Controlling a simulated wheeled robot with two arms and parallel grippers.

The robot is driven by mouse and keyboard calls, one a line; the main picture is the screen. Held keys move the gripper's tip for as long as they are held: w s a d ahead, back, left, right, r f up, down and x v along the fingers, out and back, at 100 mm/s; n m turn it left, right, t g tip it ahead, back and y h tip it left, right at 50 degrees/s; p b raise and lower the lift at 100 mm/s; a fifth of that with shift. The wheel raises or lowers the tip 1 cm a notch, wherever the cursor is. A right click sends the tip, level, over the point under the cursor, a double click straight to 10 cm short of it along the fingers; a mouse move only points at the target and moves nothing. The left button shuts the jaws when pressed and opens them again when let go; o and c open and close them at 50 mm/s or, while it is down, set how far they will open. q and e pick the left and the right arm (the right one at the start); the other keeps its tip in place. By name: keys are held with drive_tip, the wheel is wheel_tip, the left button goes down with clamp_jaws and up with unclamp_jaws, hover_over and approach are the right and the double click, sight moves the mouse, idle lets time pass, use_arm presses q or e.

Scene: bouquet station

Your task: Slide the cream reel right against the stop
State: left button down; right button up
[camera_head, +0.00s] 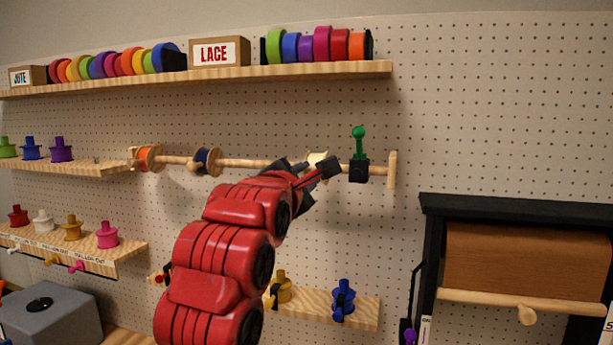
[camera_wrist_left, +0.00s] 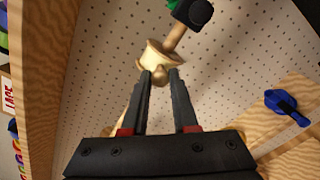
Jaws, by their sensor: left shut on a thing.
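The cream reel (camera_head: 317,158) is on the wooden rod (camera_head: 240,163), partly hidden by my left gripper (camera_head: 323,171) in the head view. In the left wrist view, the cream reel (camera_wrist_left: 158,54) shows beyond my left gripper (camera_wrist_left: 160,76), whose fingers are shut on the reel's small rounded knob (camera_wrist_left: 159,74). The stop, a black block (camera_head: 359,171) with a green ball-topped handle (camera_head: 359,140), sits on the rod to the right of the reel. A short bare length of rod (camera_wrist_left: 174,38) shows between reel and stop. My right gripper is not in view.
On the same rod to the left are a dark blue reel (camera_head: 206,161) and an orange reel (camera_head: 149,158). A wooden end piece (camera_head: 392,169) stands right of the stop. A shelf (camera_head: 220,78) runs above; a lower shelf (camera_head: 362,310) holds spools.

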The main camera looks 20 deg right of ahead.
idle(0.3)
use_arm(q)
drive_tip(key=s+d, duration=0.1)
drive_tip(key=d, duration=0.1)
drive_tip(key=s+d, duration=0.1)
drive_tip(key=shift+s+d+b, duration=0.3)
drive_tip(key=shift+d, duration=0.1)
drive_tip(key=shift+f, duration=0.1)
drive_tip(key=c, duration=0.7)
unclamp_jaws()
